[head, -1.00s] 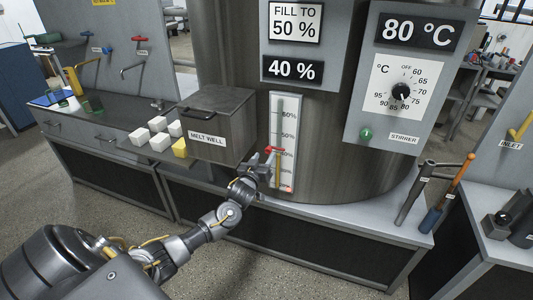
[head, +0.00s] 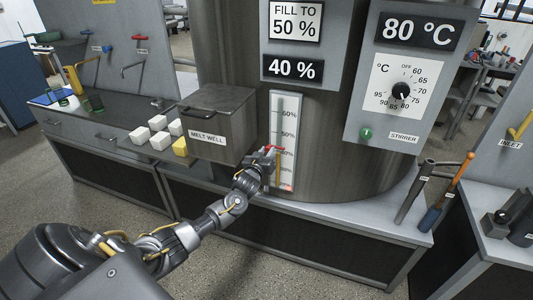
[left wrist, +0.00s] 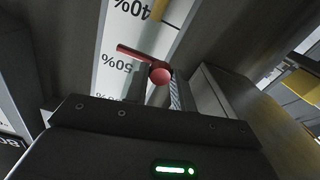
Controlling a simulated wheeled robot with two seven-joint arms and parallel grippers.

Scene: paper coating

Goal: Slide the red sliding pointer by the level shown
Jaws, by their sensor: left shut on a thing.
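The red sliding pointer (head: 275,148) is on the white level scale (head: 289,103) on the tank front. In the left wrist view the pointer (left wrist: 160,75) has a bar and a round knob, and the bar lies between the 40% and 50% marks, nearer 50%. My left gripper (head: 267,155) is at the pointer, shut on it; its fingers are partly hidden in the wrist view. A sign (head: 296,21) reads FILL TO 50 %, and a display (head: 293,69) below it reads 40 %. My right gripper is not in view.
The melt well box (head: 215,115) stands just left of the scale. White and yellow blocks (head: 160,141) lie on the bench beside it. The stirrer panel (head: 402,75) is to the right. The tank front between scale and panel is clear.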

